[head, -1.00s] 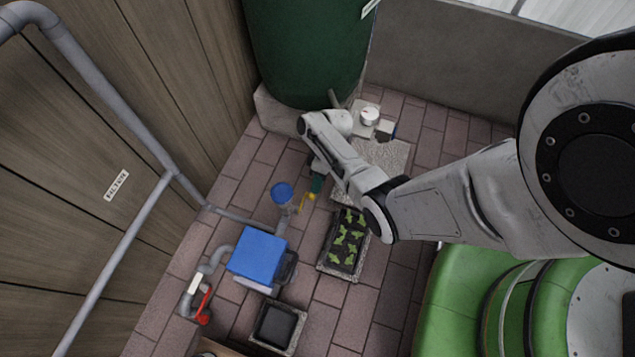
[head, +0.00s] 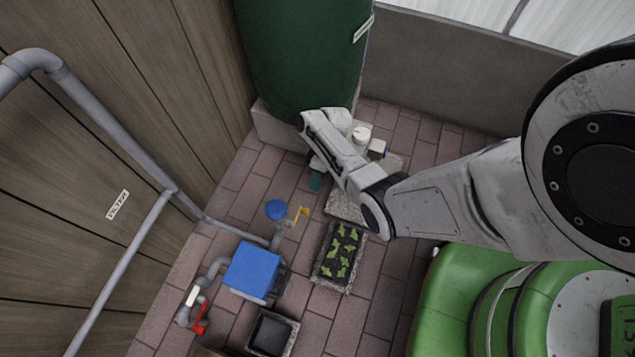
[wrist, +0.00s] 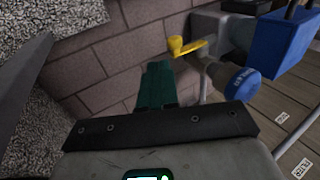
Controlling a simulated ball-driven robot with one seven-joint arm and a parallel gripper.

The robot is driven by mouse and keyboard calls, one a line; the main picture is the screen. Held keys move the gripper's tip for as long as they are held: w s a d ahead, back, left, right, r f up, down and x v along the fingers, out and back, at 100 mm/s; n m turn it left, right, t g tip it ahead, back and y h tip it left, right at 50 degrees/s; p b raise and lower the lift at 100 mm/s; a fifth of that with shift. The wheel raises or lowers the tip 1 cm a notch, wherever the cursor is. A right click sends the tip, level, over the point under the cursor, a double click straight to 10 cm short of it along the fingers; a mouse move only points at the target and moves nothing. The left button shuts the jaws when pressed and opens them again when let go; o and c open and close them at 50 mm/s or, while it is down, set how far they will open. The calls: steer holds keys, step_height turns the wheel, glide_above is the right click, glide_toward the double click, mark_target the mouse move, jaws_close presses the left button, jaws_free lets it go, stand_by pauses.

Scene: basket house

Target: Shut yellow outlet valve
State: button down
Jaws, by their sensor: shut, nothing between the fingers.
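The yellow outlet valve handle (head: 302,212) sits on a grey pipe fitting beside the blue round cap (head: 276,209). In the wrist view the yellow handle (wrist: 187,46) shows at upper centre, with the blue cap (wrist: 243,82) to its right. My gripper (head: 316,182) has teal fingers, shut and empty, above and slightly right of the handle in the head view. In the wrist view the gripper (wrist: 157,75) points up toward the handle, with a visible gap between them. I cannot tell the handle's exact angle to its pipe.
A blue box (head: 252,268) stands on the pipe run, with a red-handled valve (head: 200,318) at lower left. A seedling tray (head: 340,257) and a dark square tray (head: 270,333) stand nearby. A large green tank (head: 300,55) is behind my gripper.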

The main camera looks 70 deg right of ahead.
steer(key=d+r+p, duration=0.2)
steer(key=d+r, duration=0.3)
steer(key=d, duration=0.1)
steer(key=shift+s+r, duration=0.2)
steer(key=shift+r, duration=0.2)
steer(key=shift+a, duration=0.1)
steer(key=s+a+r+g+h, duration=0.1)
steer(key=a+r+h, duration=0.25)
steer(key=a, duration=0.95)
steer(key=s+a+r+t+h, duration=0.1)
steer(key=s+a+r, duration=0.3)
steer(key=r, duration=0.2)
steer(key=s+a+r+h, duration=0.1)
steer(key=s+a+r, duration=0.25)
steer(key=r, duration=0.25)
step_height(320, 180, up, 29)
steer(key=p, duration=2.8)
steer(key=shift+s+d+m, duration=0.15)
steer(key=shift+d+m, duration=0.05)
steer(key=shift+m, duration=0.1)
